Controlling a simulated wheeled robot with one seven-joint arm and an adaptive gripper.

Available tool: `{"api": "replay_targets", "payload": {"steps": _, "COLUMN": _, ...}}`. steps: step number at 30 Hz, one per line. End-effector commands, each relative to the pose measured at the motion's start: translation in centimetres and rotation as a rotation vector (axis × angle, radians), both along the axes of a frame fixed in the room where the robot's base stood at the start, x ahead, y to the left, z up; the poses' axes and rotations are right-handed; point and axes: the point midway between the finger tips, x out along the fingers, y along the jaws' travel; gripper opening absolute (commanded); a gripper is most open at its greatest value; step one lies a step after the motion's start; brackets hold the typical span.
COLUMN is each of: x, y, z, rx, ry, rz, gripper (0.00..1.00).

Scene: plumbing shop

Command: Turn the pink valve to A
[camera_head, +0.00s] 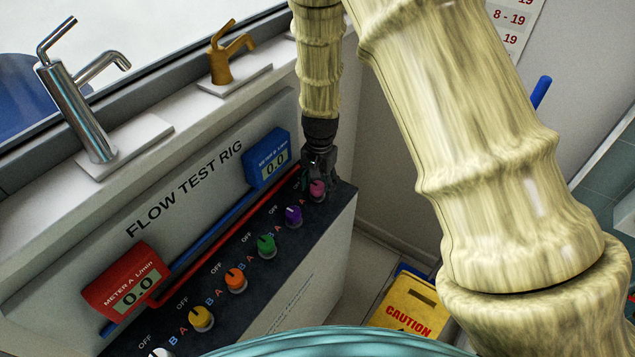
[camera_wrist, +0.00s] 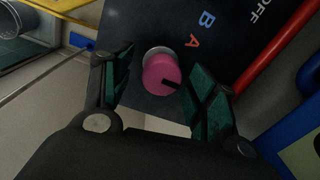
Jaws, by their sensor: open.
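The pink valve (camera_head: 317,189) is the round knob at the far right end of the rig's dark sloped panel. In the wrist view the pink valve (camera_wrist: 158,74) sits between my two fingers. Its black pointer is aimed to the lower right, at the right finger, and away from the red A (camera_wrist: 194,42). The blue B (camera_wrist: 208,18) is just beyond the A. My gripper (camera_wrist: 159,62) is open around the knob, with gaps visible on both sides. In the head view my gripper (camera_head: 317,172) is over the knob from above.
Purple (camera_head: 293,215), green (camera_head: 267,245), orange (camera_head: 236,280) and yellow (camera_head: 202,319) knobs line the panel. A blue meter (camera_head: 267,158) and a red meter (camera_head: 124,285) both read 0.0. A red pipe (camera_head: 225,230) runs behind the knobs. A yellow caution sign (camera_head: 408,305) stands below right.

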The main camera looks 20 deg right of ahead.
Motion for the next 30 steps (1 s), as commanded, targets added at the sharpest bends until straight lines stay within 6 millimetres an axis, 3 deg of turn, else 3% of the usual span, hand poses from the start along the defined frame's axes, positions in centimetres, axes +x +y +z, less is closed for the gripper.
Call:
{"api": "replay_targets", "payload": {"steps": 6, "x": 0.01, "y": 0.02, "z": -0.03, "rx": 0.000, "ry": 0.000, "rz": 0.000, "gripper": 0.58}}
{"api": "replay_targets", "payload": {"steps": 14, "x": 0.00, "y": -0.01, "z": 0.00, "rx": 0.000, "ry": 0.000, "rz": 0.000, "gripper": 0.12}}
{"api": "replay_targets", "payload": {"steps": 23, "x": 0.02, "y": -0.04, "z": 0.01, "rx": 0.000, "ry": 0.000, "rz": 0.024, "gripper": 0.12}}
{"api": "replay_targets", "payload": {"steps": 30, "x": 0.09, "y": -0.05, "z": 0.01, "rx": 0.001, "ry": 0.000, "rz": 0.139, "gripper": 0.12}}
